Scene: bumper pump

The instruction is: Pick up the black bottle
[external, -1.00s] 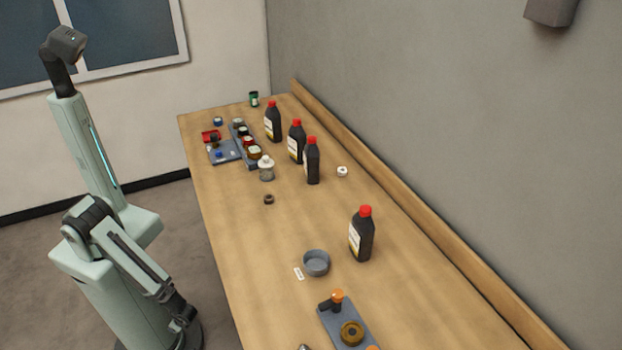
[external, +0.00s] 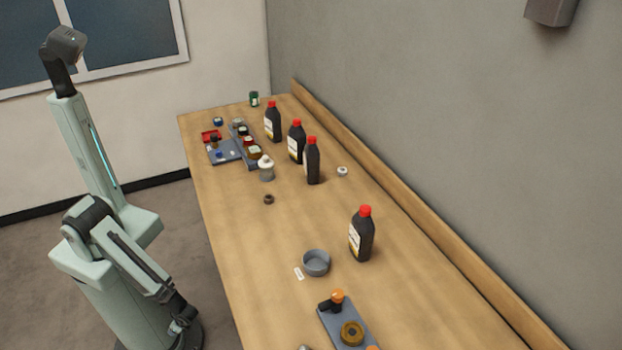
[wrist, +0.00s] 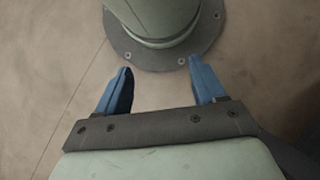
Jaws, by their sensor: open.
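Several black bottles with red caps and pale labels stand upright on the wooden table in the external view. One stands alone nearer the camera (external: 362,238). Others stand farther back: one (external: 313,162), another to its left (external: 297,143), and the farthest (external: 273,123). My gripper (wrist: 160,70) shows in the wrist view with its two blue fingers apart and nothing between them. It points down at the floor beside my base, away from the table. No bottle shows in the wrist view. In the external view my arm hangs low left of the table, and the fingers cannot be made out clearly.
A grey bowl (external: 316,263) sits left of the nearest bottle. A grey plate with orange-topped parts (external: 336,316) lies at the front. Jars on a tray (external: 248,157) and a clear jar (external: 266,170) stand farther back. A wooden ledge and wall bound the right side.

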